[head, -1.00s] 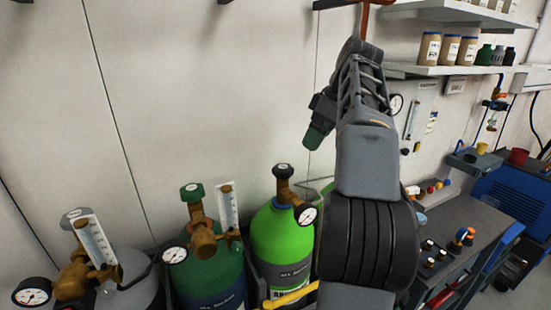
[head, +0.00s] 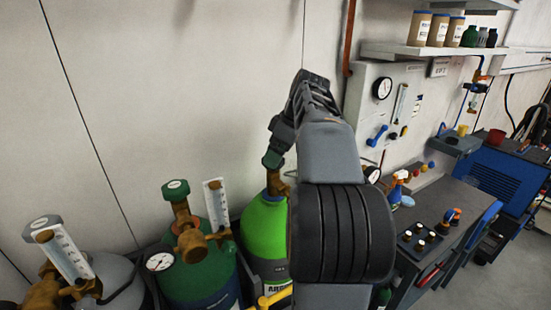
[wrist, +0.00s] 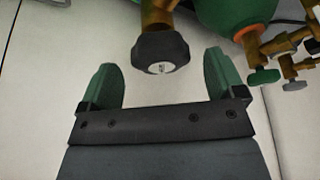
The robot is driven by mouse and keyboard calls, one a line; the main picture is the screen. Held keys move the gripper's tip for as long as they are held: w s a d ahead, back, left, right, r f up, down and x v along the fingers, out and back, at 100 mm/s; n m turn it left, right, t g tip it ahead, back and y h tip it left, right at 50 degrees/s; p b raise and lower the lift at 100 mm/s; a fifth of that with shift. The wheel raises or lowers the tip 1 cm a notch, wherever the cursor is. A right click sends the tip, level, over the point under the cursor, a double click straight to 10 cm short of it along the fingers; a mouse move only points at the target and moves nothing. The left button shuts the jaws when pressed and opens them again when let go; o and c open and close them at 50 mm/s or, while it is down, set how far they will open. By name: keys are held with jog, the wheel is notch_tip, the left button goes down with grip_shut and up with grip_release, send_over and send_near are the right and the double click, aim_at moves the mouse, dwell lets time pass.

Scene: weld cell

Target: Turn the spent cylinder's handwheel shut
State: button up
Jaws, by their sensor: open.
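Three cylinders stand in a row in the head view: a grey one (head: 120,285) at left, a dark green one (head: 200,275) with a green handwheel (head: 176,190), and a bright green one (head: 265,232) at right. The frames do not show which is spent. My gripper (head: 272,158) is over the bright green cylinder's brass valve (head: 281,184) and hides its handwheel. In the wrist view, a black handwheel (wrist: 161,52) sits between the tips of my open gripper (wrist: 160,72), with visible gaps on both sides. The fingers are not closed on it.
Flowmeter tubes (head: 216,206) and a gauge (head: 159,262) rise beside the dark green cylinder's valve. A yellow bar (head: 272,297) crosses the bright green cylinder's front. A workbench (head: 440,215) stands at right. The wall is close behind the cylinders.

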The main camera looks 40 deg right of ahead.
jog(key=shift+x, duration=1.05)
jog(key=c, duration=0.9)
